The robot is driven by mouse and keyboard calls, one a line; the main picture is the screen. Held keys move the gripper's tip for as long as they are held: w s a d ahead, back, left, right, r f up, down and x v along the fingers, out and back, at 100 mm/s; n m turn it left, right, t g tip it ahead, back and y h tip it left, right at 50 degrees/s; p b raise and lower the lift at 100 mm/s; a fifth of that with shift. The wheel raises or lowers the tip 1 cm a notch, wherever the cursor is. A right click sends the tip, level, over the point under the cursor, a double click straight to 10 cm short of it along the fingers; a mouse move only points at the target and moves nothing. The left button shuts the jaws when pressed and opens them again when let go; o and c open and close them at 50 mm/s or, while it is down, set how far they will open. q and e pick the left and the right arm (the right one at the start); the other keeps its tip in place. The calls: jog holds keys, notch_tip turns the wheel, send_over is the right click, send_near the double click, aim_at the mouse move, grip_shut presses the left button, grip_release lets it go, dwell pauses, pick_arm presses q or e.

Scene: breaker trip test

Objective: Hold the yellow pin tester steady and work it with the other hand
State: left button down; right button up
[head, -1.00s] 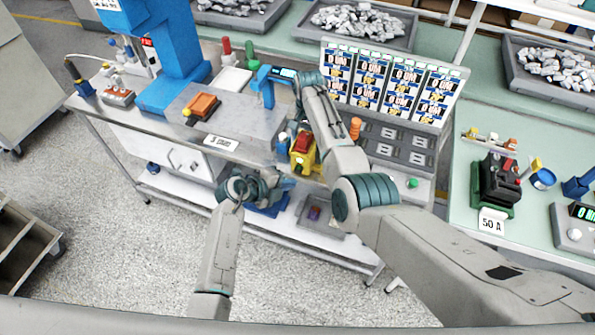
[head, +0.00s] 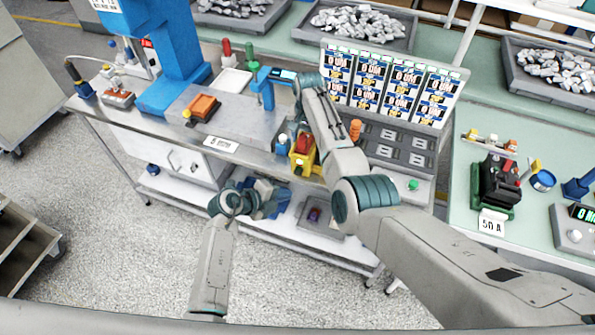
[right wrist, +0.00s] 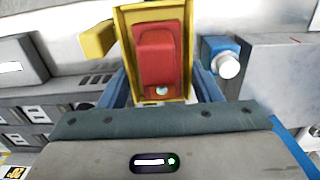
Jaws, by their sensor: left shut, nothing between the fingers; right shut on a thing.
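The yellow pin tester (head: 303,160) stands at the front edge of the grey bench, with a red part set in its yellow frame. In the right wrist view, its yellow frame (right wrist: 183,12) and red part (right wrist: 160,50) are close up, with a blue finger on each side. My right gripper (right wrist: 165,88) is shut on the tester; in the head view my right arm hides part of this grip. My left gripper (head: 272,199) is shut and empty, in front of the bench edge, lower in the picture than the tester and apart from it.
A small blue and white item (head: 282,143) stands just left of the tester, and an orange-topped one (head: 355,130) to its right. A grey block with an orange tray (head: 203,106) and a blue press (head: 172,50) are farther left. The lower shelf (head: 290,238) lies below my left gripper.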

jog(key=o, duration=1.2)
jog(key=shift+r, duration=0.1)
